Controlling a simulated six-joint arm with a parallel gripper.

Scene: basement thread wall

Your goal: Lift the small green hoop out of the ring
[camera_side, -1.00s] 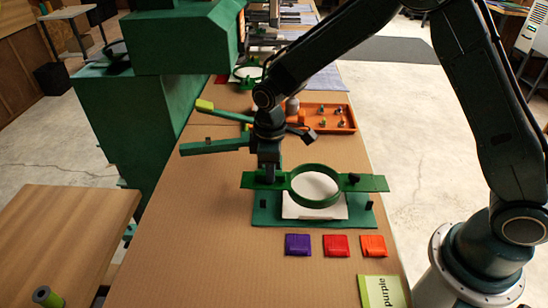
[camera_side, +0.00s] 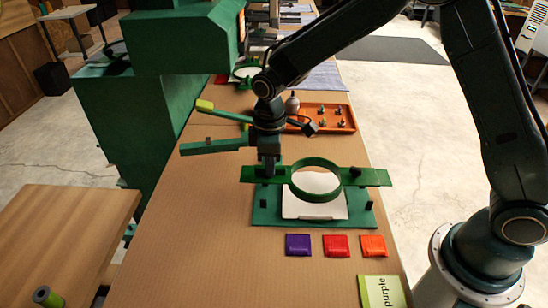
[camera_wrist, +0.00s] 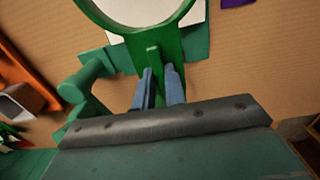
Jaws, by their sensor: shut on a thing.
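The green hoop (camera_side: 317,196) is a round band with a flat arm on each side. It stands slightly above the green base plate (camera_side: 262,217), with a gap showing below it. A white sheet (camera_side: 300,208) lies on the plate under the hoop. My gripper (camera_side: 268,172) points down at the hoop's left arm. In the wrist view my gripper (camera_wrist: 161,80) is shut on a raised green tab (camera_wrist: 153,58) of the hoop's arm (camera_wrist: 170,45). The fingertips are partly hidden in the side view.
Purple (camera_side: 298,245), red (camera_side: 336,246) and orange (camera_side: 373,246) blocks lie in front of the plate. A card reading "purple" (camera_side: 383,291) is nearby. An orange tray (camera_side: 345,112) lies behind. A green machine (camera_side: 158,125) stands left.

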